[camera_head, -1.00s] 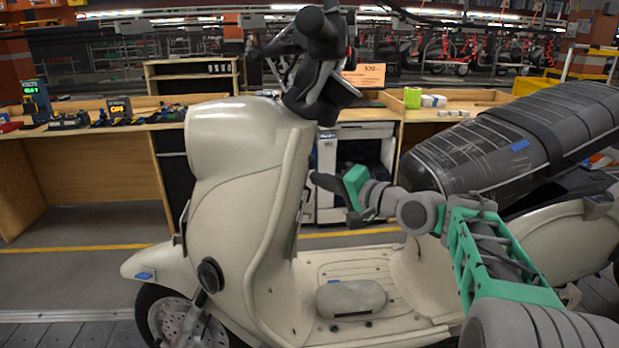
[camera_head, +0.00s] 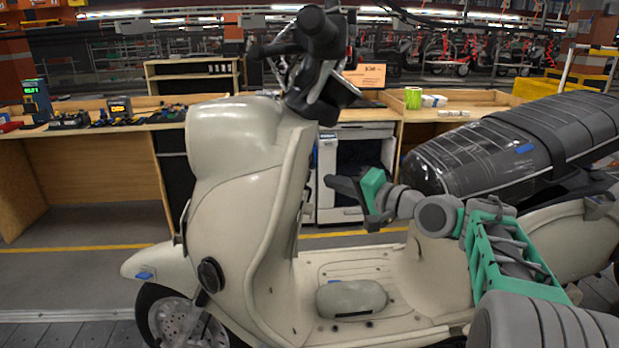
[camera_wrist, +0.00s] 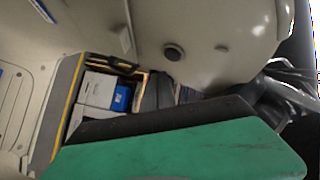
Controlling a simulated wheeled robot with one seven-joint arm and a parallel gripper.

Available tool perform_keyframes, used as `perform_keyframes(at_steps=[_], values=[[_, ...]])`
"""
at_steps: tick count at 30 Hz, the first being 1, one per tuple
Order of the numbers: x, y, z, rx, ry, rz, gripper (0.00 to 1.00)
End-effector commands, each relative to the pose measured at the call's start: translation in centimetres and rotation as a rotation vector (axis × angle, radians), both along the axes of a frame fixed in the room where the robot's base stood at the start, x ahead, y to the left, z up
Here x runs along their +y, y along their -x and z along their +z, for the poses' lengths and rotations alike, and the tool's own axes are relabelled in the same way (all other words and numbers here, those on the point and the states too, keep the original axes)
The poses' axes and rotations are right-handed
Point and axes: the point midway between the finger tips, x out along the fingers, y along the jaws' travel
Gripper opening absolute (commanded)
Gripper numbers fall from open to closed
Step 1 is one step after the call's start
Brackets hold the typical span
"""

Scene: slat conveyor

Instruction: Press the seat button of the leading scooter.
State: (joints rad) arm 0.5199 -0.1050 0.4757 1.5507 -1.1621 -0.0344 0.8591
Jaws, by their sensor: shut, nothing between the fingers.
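A cream scooter (camera_head: 222,200) stands side-on in the head view, its front at the left. Its black seat (camera_head: 470,158), in clear wrapping, sits tilted at the right. In the wrist view a round dark knob (camera_wrist: 174,51) shows on the cream panel (camera_wrist: 215,22); I cannot tell for certain if it is the seat button. My gripper (camera_head: 335,184) is shut and empty, above the footboard between the front shield and the seat, its dark fingertips pointing left, apart from the shield. In the wrist view my gripper fills the bottom, beside the panel.
A grey lump-shaped pack (camera_head: 351,299) lies on the footboard (camera_head: 310,267). The handlebar (camera_head: 322,40) rises above the shield. Behind are wooden benches (camera_head: 75,150) and a white cabinet (camera_head: 350,215). White and blue boxes (camera_wrist: 97,90) show in the wrist view.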

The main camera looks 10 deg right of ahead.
Motion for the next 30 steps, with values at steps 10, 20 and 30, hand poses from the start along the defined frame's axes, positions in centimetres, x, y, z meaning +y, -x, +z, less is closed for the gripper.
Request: perform_keyframes(at_steps=[10, 20, 30], values=[[-3.2, 0.5, -0.7, 0.001, 0.000, -0.001, 0.00], [-3.4, 0.6, -0.8, 0.000, 0.000, 0.001, 0.00], [-8.9, 2.8, -15.9, 0.205, 0.570, 0.036, 0.00]])
